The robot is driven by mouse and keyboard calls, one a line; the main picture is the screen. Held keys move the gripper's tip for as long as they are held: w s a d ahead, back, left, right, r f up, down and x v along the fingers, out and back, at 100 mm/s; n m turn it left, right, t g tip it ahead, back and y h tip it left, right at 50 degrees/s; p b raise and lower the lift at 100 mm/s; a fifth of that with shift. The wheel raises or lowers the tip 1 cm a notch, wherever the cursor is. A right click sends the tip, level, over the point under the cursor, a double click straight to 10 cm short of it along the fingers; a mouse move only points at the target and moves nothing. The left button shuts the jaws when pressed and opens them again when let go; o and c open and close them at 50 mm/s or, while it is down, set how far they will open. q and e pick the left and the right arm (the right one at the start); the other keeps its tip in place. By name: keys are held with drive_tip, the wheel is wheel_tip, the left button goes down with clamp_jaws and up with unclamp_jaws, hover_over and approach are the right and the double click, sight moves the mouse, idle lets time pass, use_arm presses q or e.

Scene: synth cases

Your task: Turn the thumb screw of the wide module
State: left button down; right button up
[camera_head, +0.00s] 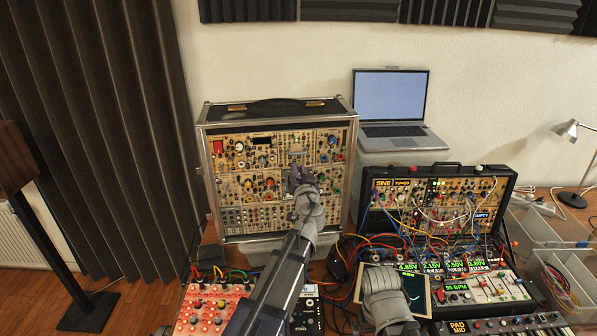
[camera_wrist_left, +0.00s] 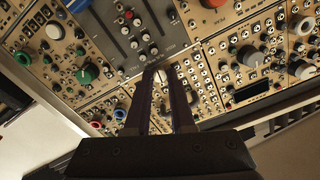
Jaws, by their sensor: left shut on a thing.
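An upright silver-edged case (camera_head: 203,165) holds rows of tan modules with knobs, and it stands behind my left gripper. My left gripper (camera_head: 302,178) reaches up to the panel, right of its middle. In the left wrist view its dark fingers (camera_wrist_left: 164,80) are shut on a small pale thing, seemingly the thumb screw (camera_wrist_left: 160,76), at the edge of a grey panel (camera_wrist_left: 125,40). I cannot tell for certain which module is the wide one. The fingers hide most of the screw.
A patched black case (camera_head: 440,168) stands to the right, with many cables. A laptop (camera_head: 390,97) stands behind it. A red-pink box (camera_head: 212,308) sits front left. Clear bins (camera_head: 545,222) and a lamp (camera_head: 568,130) are at the right.

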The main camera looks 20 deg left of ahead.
use_arm(q)
drive_tip(key=m, duration=2.7)
drive_tip(key=shift+f+m, duration=0.15)
drive_tip(key=shift+m, duration=0.55)
drive_tip(key=c, duration=0.8)
unclamp_jaws()
drive_tip(key=shift+o, duration=0.2)
drive_tip(key=shift+s, duration=0.1)
drive_tip(key=v, duration=0.7)
drive_tip(key=shift+s+d, duration=0.15)
drive_tip(key=shift+s, duration=0.15)
